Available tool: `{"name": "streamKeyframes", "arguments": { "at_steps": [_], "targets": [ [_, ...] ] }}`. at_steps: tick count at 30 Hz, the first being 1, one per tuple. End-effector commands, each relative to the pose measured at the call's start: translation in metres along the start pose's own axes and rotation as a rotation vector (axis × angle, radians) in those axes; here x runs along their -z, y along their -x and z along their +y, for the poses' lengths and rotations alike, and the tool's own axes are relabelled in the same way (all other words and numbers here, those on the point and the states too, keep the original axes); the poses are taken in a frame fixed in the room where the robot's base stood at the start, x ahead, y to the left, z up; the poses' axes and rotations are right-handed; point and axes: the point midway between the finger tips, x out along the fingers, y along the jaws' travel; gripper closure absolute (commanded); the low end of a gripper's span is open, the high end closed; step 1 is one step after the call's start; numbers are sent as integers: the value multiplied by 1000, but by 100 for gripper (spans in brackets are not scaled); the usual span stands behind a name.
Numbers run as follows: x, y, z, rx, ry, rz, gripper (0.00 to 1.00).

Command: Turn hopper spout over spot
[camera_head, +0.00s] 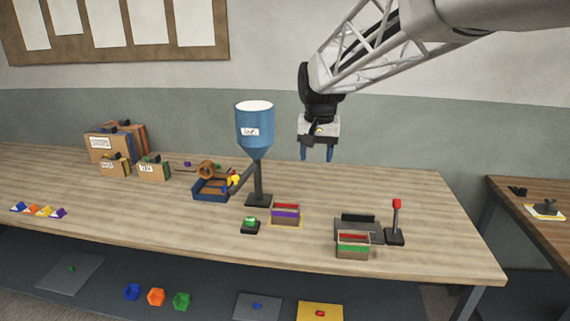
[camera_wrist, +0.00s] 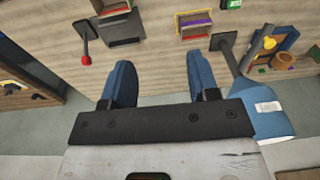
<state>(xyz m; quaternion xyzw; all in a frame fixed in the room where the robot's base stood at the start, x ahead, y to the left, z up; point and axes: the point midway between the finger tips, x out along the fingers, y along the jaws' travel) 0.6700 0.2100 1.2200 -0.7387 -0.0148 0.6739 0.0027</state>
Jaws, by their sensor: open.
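The blue hopper (camera_head: 255,130) stands on a dark post and base (camera_head: 258,200). Its dark spout (camera_head: 243,178) slants down to the left, with a yellow knob (camera_head: 235,181) near it, over or beside a blue tray (camera_head: 211,188). A box with a purple band (camera_head: 286,215) stands on a yellow-edged spot (camera_head: 285,224) right of the post; the spout is turned away from it. My gripper (camera_head: 316,155) is open and empty, above the table right of the hopper. In the wrist view its blue fingers (camera_wrist: 160,75) are apart, and the yellow knob (camera_wrist: 269,43) shows at right.
A green button (camera_head: 250,224) sits before the post. A red-knobbed lever (camera_head: 396,215), a dark scale-like block (camera_head: 358,226) and a green-banded box (camera_head: 353,245) stand at right. Cartons (camera_head: 112,146) stand at back left. The table's middle left is mostly clear.

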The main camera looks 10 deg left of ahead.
Motion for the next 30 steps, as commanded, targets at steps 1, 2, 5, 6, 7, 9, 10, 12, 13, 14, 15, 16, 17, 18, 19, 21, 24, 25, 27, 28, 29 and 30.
{"name": "streamKeyframes", "arguments": {
  "at_steps": [1,2,5,6,7,9,10,12,13,14,15,16,17,18,19,21,24,25,27,28,29,30],
  "targets": [
    [11,-5,-12,-1,5,-6,45],
    [16,-6,-19,0,5,-8,45],
    [35,-13,-40,-1,7,-16,45],
    [42,-16,-49,-2,9,-20,45],
    [47,-18,-56,-2,9,-22,45],
    [59,-24,-71,-3,9,-28,45],
    [64,-27,-78,-3,11,-31,45],
    [75,-33,-94,-4,13,-37,45],
    [80,-36,-101,-5,13,-40,45],
    [84,-38,-108,-5,13,-42,45],
    [90,-43,-118,-6,15,-45,45],
    [94,-46,-125,-7,16,-47,45],
    [99,-49,-133,-7,17,-49,45],
    [104,-54,-142,-8,17,-53,45],
    [108,-57,-150,-8,18,-55,45],
    [117,-65,-167,-10,20,-61,45],
    [129,-78,-192,-13,22,-69,45],
    [132,-82,-200,-14,23,-73,45],
    [139,-91,-217,-16,24,-77,45],
    [142,-94,-224,-17,25,-79,45],
    [144,-97,-230,-17,25,-80,45],
    [147,-102,-239,-19,26,-83,45]
  ]
}}
